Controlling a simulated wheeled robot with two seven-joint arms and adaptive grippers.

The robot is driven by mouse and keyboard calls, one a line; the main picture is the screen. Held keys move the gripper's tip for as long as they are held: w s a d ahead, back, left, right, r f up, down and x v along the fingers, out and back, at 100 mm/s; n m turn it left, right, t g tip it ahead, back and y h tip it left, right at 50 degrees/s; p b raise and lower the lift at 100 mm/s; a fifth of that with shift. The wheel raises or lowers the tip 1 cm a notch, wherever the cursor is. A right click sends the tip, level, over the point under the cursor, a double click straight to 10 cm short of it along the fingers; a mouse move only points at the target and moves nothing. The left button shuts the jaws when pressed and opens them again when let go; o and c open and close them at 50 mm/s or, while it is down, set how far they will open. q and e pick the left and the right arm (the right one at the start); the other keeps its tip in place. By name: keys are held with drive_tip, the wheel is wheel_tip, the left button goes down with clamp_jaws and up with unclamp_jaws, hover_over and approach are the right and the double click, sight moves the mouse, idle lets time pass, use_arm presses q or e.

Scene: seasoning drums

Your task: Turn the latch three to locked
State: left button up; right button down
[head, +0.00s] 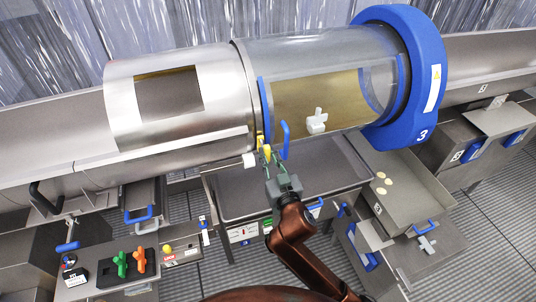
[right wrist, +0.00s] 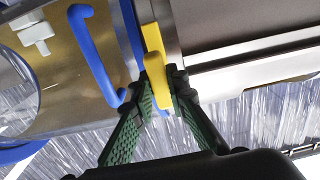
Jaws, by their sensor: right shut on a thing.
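The yellow latch (head: 260,142) sits at the seam between the steel drum (head: 178,95) and the clear-windowed drum section marked 3 (head: 330,50). My right gripper (head: 267,157) reaches up to it from below. In the right wrist view the green ridged fingers (right wrist: 159,88) are shut on the lower end of the yellow latch (right wrist: 153,45). The latch's upper part stands clear of the fingers, along the seam. My left gripper is not in view.
A blue handle (head: 284,140) stands just right of the latch and close to my right fingers. A grey tray (head: 285,190) lies below the drum. A white piece (head: 317,121) shows at the drum window.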

drive_tip(key=n+p, duration=0.3)
drive_tip(key=n, duration=0.1)
drive_tip(key=shift+r, duration=0.1)
drive_tip(key=n+p, duration=0.3)
drive_tip(key=n, duration=0.1)
drive_tip(key=shift+n, duration=0.3)
drive_tip(key=n+p, duration=0.3)
drive_tip(key=n, duration=0.2)
drive_tip(key=shift+a, duration=0.1)
drive_tip(key=shift+f+n+p, duration=0.2)
drive_tip(key=shift+n+p, duration=1.1)
drive_tip(key=shift+n, duration=0.9)
drive_tip(key=c, duration=1.9)
unclamp_jaws()
